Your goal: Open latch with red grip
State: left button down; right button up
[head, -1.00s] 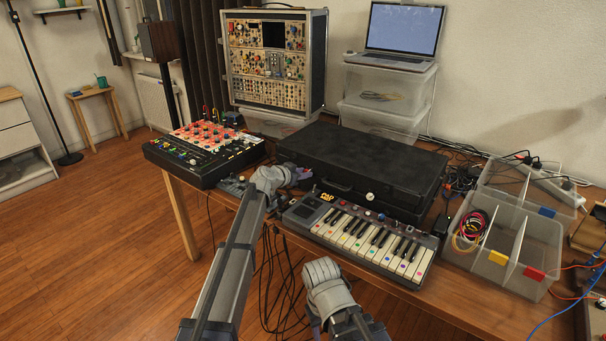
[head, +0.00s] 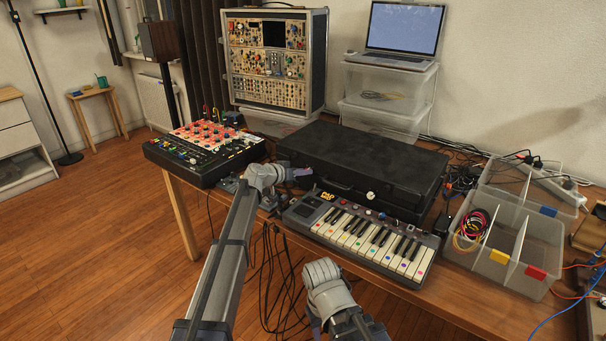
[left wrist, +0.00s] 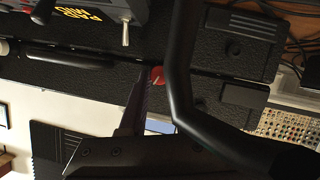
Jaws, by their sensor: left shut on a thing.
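The black case (head: 385,150) lies shut on the table behind the small keyboard. A latch with a red grip (left wrist: 157,75) is on the case front in the left wrist view. My left gripper (head: 306,172) is at the left part of the case front and hides this latch in the head view. In the left wrist view my left gripper (left wrist: 155,84) is shut on the red grip, with a dark finger on each side. A second latch with a pale grip (head: 371,196) is farther right on the case front.
The keyboard (head: 365,240) stands close in front of the case. A mixer (head: 205,150) is to the left, and a clear divided bin (head: 548,240) is to the right. Loose cables lie beside the case and hang below the table edge.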

pick_arm(q)
jog(key=shift+w+a+f+n+g+h+b, duration=0.1)
jog(key=shift+f+n+g+h+b, duration=0.1)
jog(key=shift+n+h+b, duration=1.05)
jog(key=shift+s+a+f+n+g+h+b, duration=0.15)
jog(key=shift+n+h+b, duration=0.45)
jog(key=shift+n+b, duration=1.25)
jog(key=shift+w+f+n+g+h+b, duration=0.15)
jog(key=shift+n+h+b, duration=0.85)
jog(key=shift+n, duration=1.1)
jog(key=shift+t, duration=0.3)
jog(key=c, duration=0.6)
grip_release()
jog(key=v, duration=0.7)
jog(key=shift+a, duration=0.35)
